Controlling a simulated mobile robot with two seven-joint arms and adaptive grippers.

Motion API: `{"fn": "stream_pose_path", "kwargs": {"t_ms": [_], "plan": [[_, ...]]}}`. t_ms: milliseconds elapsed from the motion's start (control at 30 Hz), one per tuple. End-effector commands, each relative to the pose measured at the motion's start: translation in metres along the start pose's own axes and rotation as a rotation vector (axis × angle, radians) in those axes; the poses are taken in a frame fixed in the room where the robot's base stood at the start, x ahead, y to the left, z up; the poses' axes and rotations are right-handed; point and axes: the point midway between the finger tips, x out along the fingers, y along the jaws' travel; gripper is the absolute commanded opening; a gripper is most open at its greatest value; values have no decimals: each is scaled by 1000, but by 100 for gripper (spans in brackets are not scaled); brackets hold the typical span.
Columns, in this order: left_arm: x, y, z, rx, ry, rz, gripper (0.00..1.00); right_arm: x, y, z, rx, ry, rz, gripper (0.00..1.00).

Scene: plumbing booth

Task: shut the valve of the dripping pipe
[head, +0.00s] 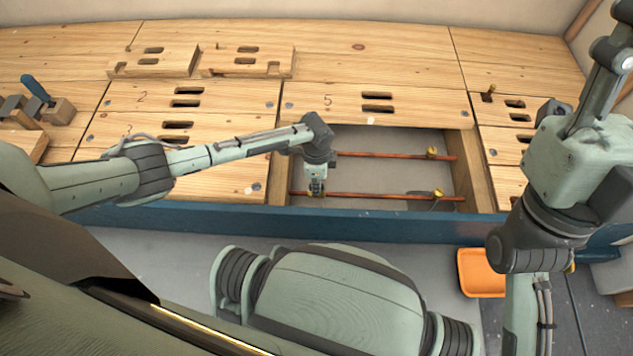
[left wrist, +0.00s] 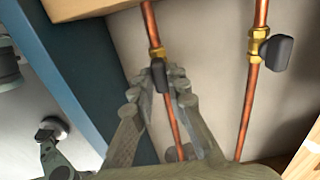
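Two copper pipes run across an open floor compartment in the head view, the far pipe (head: 385,155) and the near pipe (head: 375,196). My left gripper (head: 316,191) reaches down to the left end of the near pipe. In the left wrist view its fingertips (left wrist: 165,78) close in on both sides of a dark valve handle (left wrist: 160,77), below a brass fitting (left wrist: 156,52). The far pipe has a brass valve (left wrist: 257,42) with a dark handle (left wrist: 277,53), apart from the fingers. Brass fittings also show at the right, on the far pipe (head: 432,152) and near pipe (head: 438,193). My right gripper is out of view.
A dark patch (head: 425,204) lies under the near pipe at the right. Wooden panels (head: 340,104) and joists border the compartment; a blue edge (head: 380,226) runs along its front. An orange tray (head: 482,275) stands on the floor. Loose boards (head: 155,60) lie behind.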

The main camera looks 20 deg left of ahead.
Motion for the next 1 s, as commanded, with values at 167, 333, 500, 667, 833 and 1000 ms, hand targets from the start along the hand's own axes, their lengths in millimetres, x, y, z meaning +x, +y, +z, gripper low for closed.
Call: {"fn": "stream_pose_path", "kwargs": {"t_ms": [167,333,500,667,833,1000], "plan": [[0,0,0,0,0,1,0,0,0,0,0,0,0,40],[0,1,0,7,0,1,0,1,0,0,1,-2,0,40],[-1,1,0,50,1,1,0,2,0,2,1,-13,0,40],[-1,1,-1,140,1,1,0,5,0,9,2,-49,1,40],[-1,1,-1,280,1,2,0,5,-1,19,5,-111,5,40],[-1,1,-1,442,1,1,0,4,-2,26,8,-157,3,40]]}}
